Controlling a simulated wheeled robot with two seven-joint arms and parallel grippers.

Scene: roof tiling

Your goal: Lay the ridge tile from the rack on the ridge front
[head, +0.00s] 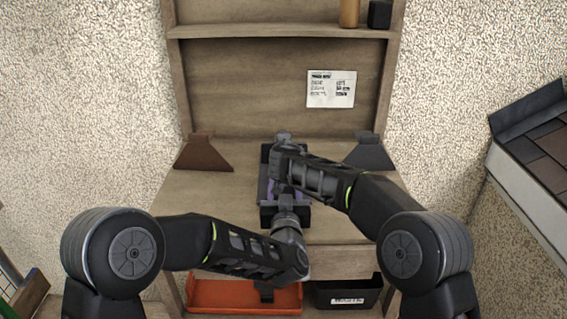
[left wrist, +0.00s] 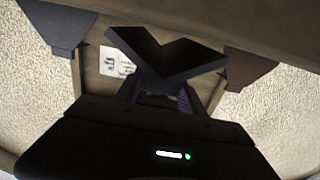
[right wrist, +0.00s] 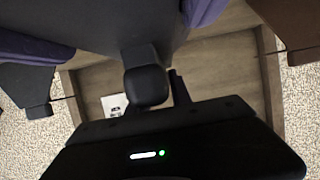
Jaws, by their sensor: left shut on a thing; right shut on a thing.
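A dark V-shaped ridge tile (left wrist: 195,62) is between my grippers over the bench middle. In the head view its dark end (head: 266,216) shows, with purple surfaces (head: 264,190) beside the grippers; I cannot tell whether these belong to the tile or its rack. My left gripper (head: 286,203) is shut on the near end. My right gripper (head: 283,148) reaches across and is shut on the far end. The arms hide much of the tile, and I cannot tell whether it touches the rack. The roof (head: 535,150) is at the right edge; its ridge front is not clearly visible.
A brown flared piece (head: 205,152) and a dark grey one (head: 371,153) stand on the bench's left and right. An orange tray (head: 240,297) and a black labelled bin (head: 347,296) are below the bench front. A shelf (head: 270,32) is behind.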

